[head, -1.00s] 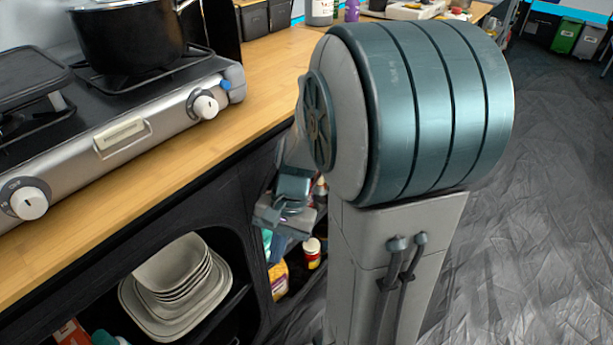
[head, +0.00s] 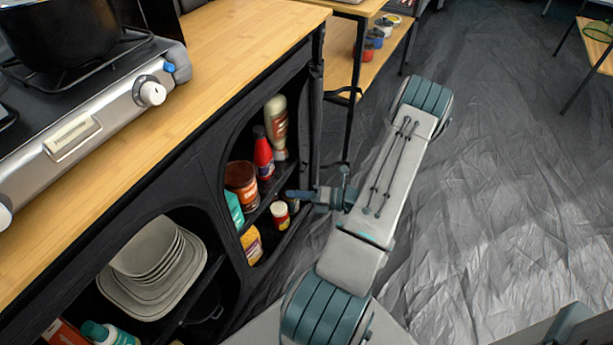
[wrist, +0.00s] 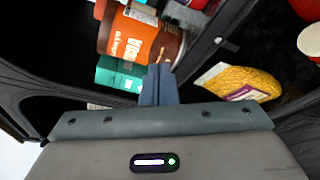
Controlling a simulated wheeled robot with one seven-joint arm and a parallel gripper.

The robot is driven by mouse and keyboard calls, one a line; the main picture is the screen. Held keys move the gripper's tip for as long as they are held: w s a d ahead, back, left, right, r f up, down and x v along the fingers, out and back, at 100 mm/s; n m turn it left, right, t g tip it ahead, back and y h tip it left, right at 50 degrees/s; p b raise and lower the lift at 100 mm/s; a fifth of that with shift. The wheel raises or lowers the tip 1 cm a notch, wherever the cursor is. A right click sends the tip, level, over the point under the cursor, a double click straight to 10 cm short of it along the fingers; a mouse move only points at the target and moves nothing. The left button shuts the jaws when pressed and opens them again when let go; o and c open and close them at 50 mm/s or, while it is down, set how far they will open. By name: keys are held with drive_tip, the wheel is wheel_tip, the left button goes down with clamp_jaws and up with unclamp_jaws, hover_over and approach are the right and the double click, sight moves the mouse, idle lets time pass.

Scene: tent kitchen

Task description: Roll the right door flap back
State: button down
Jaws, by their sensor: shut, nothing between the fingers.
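The right opening of the black fabric cabinet (head: 307,120) stands open in the head view, with its shelves in plain sight. No flap hangs across it, and I cannot make out a separate rolled flap at its edges. My gripper (head: 293,194) is in front of this opening, near its right side, pointing left toward the shelves. In the wrist view my gripper (wrist: 158,72) has its fingers together with nothing between them. The dark fabric edge (wrist: 22,105) of the opening curves along the left there.
The shelves hold a brown-orange tub (head: 241,182), a red bottle (head: 263,154), a pale bottle (head: 276,125) and a yellow pack (head: 251,244). A stove (head: 90,125) is on the wooden counter (head: 225,50). The floor (head: 490,200) at right is open.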

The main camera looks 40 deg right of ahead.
drive_tip(key=s+d+f+m+t+h, duration=0.45)
drive_tip(key=d+f+m+h, duration=0.3)
drive_tip(key=m, duration=0.35)
drive_tip(key=w+d+b, duration=0.2)
drive_tip(key=w, duration=1)
drive_tip(key=shift+m+b, duration=0.3)
drive_tip(key=shift+b, duration=0.05)
drive_tip(key=shift+w+d, duration=0.1)
drive_tip(key=shift+w, duration=0.05)
